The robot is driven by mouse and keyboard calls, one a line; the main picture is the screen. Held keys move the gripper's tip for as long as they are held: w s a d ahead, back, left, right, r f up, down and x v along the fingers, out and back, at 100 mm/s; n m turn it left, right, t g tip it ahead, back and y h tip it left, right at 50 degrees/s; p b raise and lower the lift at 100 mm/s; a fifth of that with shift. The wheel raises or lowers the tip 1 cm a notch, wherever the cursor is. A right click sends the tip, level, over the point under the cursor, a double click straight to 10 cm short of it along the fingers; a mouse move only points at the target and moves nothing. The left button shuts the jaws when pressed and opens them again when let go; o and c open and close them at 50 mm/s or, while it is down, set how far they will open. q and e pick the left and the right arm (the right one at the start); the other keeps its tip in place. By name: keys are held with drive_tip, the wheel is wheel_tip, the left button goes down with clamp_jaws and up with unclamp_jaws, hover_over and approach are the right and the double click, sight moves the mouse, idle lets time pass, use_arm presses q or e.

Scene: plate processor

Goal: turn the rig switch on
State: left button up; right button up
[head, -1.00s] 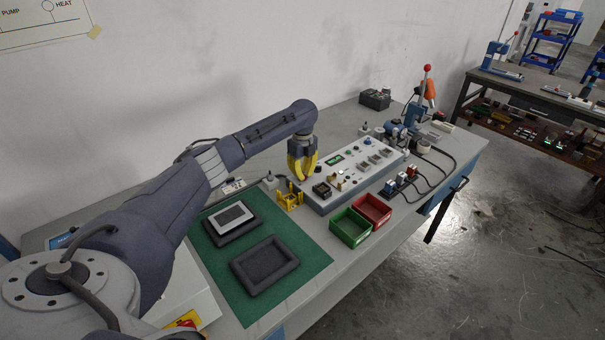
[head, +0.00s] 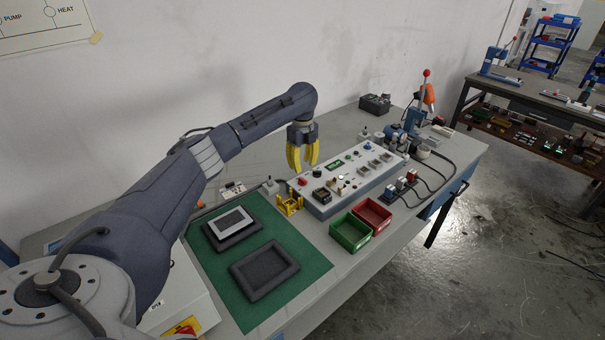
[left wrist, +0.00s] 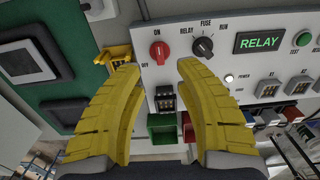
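The rig switch is a red knob (head: 303,181) at the left end of the grey control box (head: 350,190). In the left wrist view the red knob (left wrist: 160,52) has its white stripe upright, toward the ON label, with OFF at lower left. My left gripper (head: 303,168) points down above that end of the box. Its yellow fingers (left wrist: 157,68) are apart, with nothing between them, clear of the knob. The green display (left wrist: 262,41) reads RELAY and the POWER lamp (left wrist: 228,78) looks bright white. My right gripper is not in view.
A black selector knob (left wrist: 202,47) sits just right of the red one. A yellow bracket (head: 289,205) stands off the box's left end. Green (head: 350,243) and red (head: 386,222) bins sit in front. Dark trays lie on the green mat (head: 312,262).

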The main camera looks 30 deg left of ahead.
sight(302, 179)
use_arm(q)
drive_tip(key=shift+r, duration=2.7)
drive_tip(key=shift+f, duration=6)
drive_tip(key=n, duration=1.3)
drive_tip(key=shift+n, duration=2.2)
